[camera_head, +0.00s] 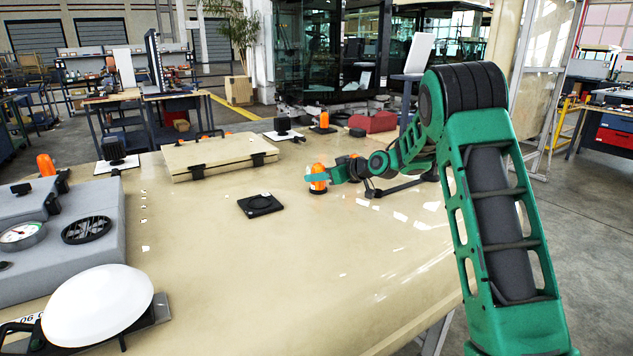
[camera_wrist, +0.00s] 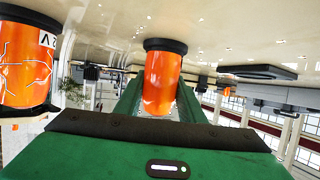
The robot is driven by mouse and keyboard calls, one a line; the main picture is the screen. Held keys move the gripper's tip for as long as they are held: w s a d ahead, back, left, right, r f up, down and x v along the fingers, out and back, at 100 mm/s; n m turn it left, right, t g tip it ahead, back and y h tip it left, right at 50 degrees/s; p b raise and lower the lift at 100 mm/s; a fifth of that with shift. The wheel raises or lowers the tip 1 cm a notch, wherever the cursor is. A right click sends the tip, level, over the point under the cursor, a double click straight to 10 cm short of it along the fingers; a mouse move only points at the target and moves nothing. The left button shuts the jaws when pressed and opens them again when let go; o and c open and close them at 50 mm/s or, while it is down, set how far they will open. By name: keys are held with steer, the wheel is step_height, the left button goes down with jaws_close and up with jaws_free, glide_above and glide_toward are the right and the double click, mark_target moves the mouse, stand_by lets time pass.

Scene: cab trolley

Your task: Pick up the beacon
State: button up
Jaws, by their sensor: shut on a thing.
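The beacon (camera_head: 318,172) is an orange cylinder with a dark base, near the middle of the beige panel (camera_head: 330,260). My gripper (camera_head: 325,175) reaches it from the right and is shut around its body. In the wrist view, which looks upside down, the same beacon (camera_wrist: 162,82) stands between the green fingers (camera_wrist: 160,100). Its black base is close to the panel; I cannot tell whether it touches. The beacon looks upright.
A black square plate (camera_head: 260,205) lies left of the beacon. A beige case (camera_head: 218,157) is behind it. A larger orange cylinder (camera_wrist: 25,75) is close beside my gripper in the wrist view. Another beacon (camera_head: 324,119) stands at the back. The panel's front middle is clear.

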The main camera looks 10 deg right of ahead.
step_height(320, 180, up, 10)
stand_by(0.5)
stand_by(0.4)
